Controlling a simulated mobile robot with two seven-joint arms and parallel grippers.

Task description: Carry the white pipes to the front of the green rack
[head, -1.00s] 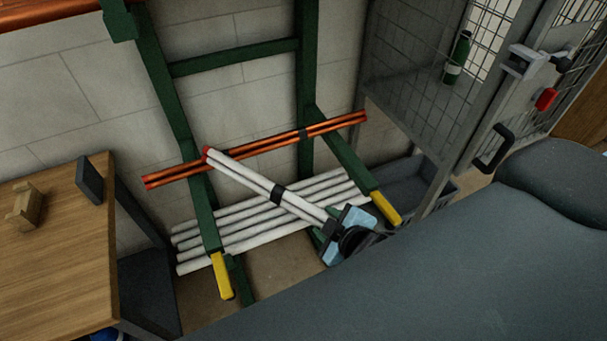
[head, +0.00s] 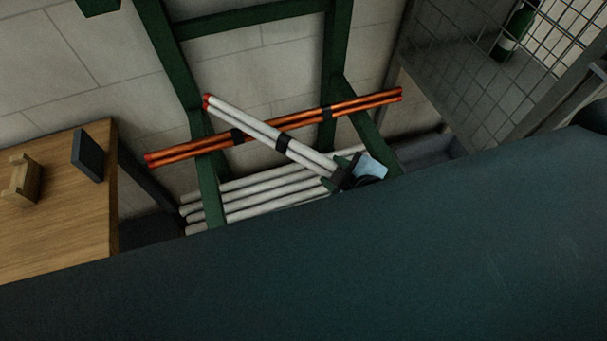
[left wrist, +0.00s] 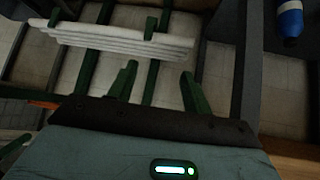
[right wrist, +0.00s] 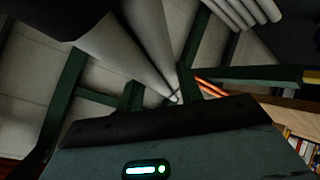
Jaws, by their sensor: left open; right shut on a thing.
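Two white pipes (head: 308,158) with red ends are bound by a black strap. My right gripper (head: 345,173) is shut on their lower right end, and they slant up to the left. In the head view they cross in front of the green rack (head: 337,60); how far they stand from it I cannot tell. In the right wrist view the white pipes (right wrist: 150,40) run away from the fingers (right wrist: 160,95). My left gripper (left wrist: 160,85) is open and empty in its wrist view, facing the rack; it is not seen in the head view.
Orange-brown pipes (head: 290,122) lie across the rack's arms. Several other white pipes (head: 250,198) lie lower on the rack. A wooden table (head: 60,215) stands left, a mesh cage (head: 480,60) right, with a grey bin (head: 430,148) low beside it.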

